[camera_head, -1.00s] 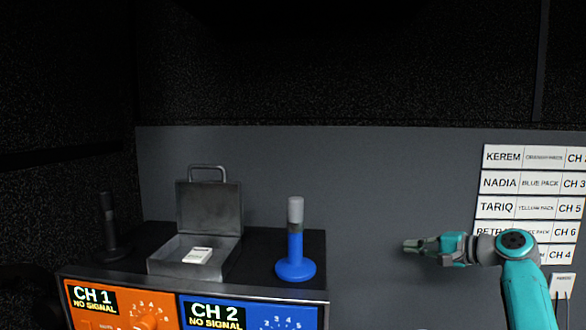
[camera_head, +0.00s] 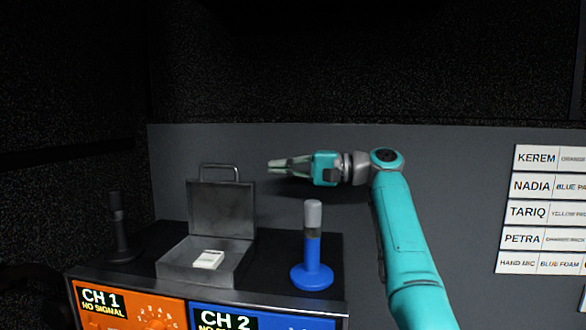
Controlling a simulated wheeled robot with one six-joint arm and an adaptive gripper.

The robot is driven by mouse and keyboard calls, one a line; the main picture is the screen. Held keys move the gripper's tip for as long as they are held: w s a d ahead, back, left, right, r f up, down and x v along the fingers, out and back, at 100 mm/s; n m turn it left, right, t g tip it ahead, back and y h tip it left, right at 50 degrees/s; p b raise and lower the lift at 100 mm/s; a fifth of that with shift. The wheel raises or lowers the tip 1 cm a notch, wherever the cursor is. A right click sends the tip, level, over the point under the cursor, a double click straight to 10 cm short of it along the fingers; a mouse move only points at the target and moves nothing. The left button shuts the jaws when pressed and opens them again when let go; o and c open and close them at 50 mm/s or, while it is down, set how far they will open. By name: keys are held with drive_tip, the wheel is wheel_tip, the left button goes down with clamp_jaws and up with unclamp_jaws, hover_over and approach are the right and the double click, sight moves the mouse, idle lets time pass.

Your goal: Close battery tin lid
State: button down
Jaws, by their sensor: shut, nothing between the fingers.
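The battery tin (camera_head: 192,275) is a grey metal box on the dark top of the equipment rack, left of centre. Its lid (camera_head: 221,209) stands open and upright at the back, with a wire handle (camera_head: 220,168) on its upper edge. A small white item (camera_head: 208,259) lies inside the tin. My gripper (camera_head: 274,165) is shut and empty. It points left and shows to the right of the lid, at about the height of the handle. It appears apart from the lid.
A blue microphone-like stand with a grey top (camera_head: 312,248) stands right of the tin. A dark stand (camera_head: 119,229) is on the left. Orange (camera_head: 126,307) and blue (camera_head: 262,318) channel panels are in front. Name labels (camera_head: 547,212) are on the right wall.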

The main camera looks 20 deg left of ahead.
drive_tip(key=s+a, duration=0.4)
drive_tip(key=s, duration=0.1)
idle(0.5)
idle(0.3)
drive_tip(key=s+n, duration=0.1)
drive_tip(key=s, duration=0.1)
drive_tip(key=s+d+n, duration=0.1)
drive_tip(key=s+n, duration=0.2)
drive_tip(key=shift+s+d+n, duration=0.25)
drive_tip(key=shift+s+n, duration=0.05)
drive_tip(key=shift+s, duration=0.1)
